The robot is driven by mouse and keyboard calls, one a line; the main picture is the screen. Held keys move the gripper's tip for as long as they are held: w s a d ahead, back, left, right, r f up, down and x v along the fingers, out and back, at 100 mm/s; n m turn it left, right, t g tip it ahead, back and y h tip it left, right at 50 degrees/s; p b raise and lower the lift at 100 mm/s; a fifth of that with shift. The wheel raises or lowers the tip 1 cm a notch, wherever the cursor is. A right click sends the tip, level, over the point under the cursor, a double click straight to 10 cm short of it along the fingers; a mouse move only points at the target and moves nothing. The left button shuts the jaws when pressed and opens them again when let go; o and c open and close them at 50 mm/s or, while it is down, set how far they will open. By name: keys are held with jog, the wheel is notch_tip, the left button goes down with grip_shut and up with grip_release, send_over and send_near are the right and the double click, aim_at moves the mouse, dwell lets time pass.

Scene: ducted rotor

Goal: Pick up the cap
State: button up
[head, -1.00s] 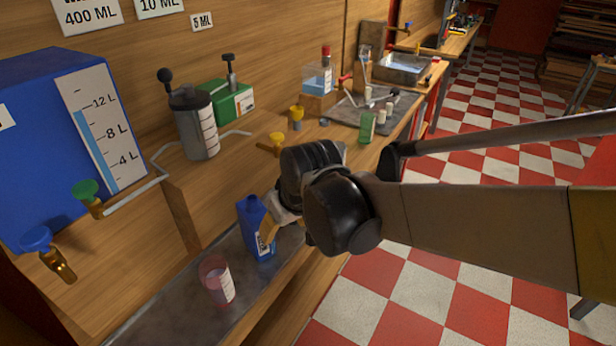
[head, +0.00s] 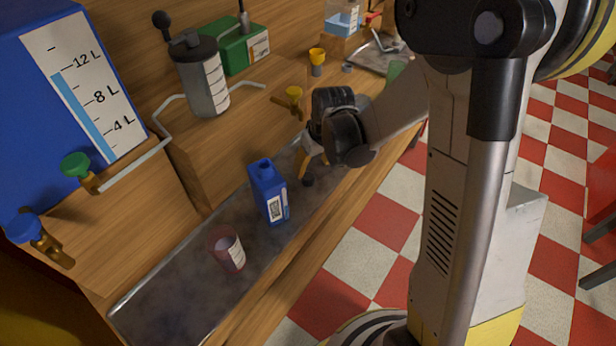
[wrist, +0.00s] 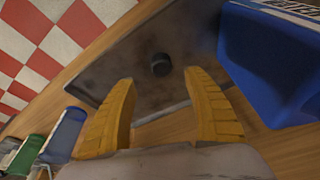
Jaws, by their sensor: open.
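A small dark round cap (head: 308,181) lies on the grey metal tray (head: 180,285), to the right of the blue bottle (head: 268,195). In the wrist view the cap (wrist: 161,65) sits on the tray, just beyond and between my two yellow fingertips. My gripper (wrist: 160,80) is open and empty, pointing down above the cap; it also shows in the head view (head: 308,163). The blue bottle stands upright with an uncapped neck. In the wrist view the bottle (wrist: 275,60) is close to my right finger.
A reddish clear cup (head: 226,250) with a white label stands on the tray left of the bottle. The tray left of the cup is clear.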

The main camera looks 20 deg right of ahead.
aim_at(308, 176)
jog(key=b+x, duration=0.3)
jog(key=x, duration=0.4)
jog(key=shift+a+f, duration=0.15)
jog(key=shift+f, duration=0.2)
jog(key=shift+r, duration=0.1)
jog(key=c, duration=0.9)
jog(key=shift+c, duration=0.2)
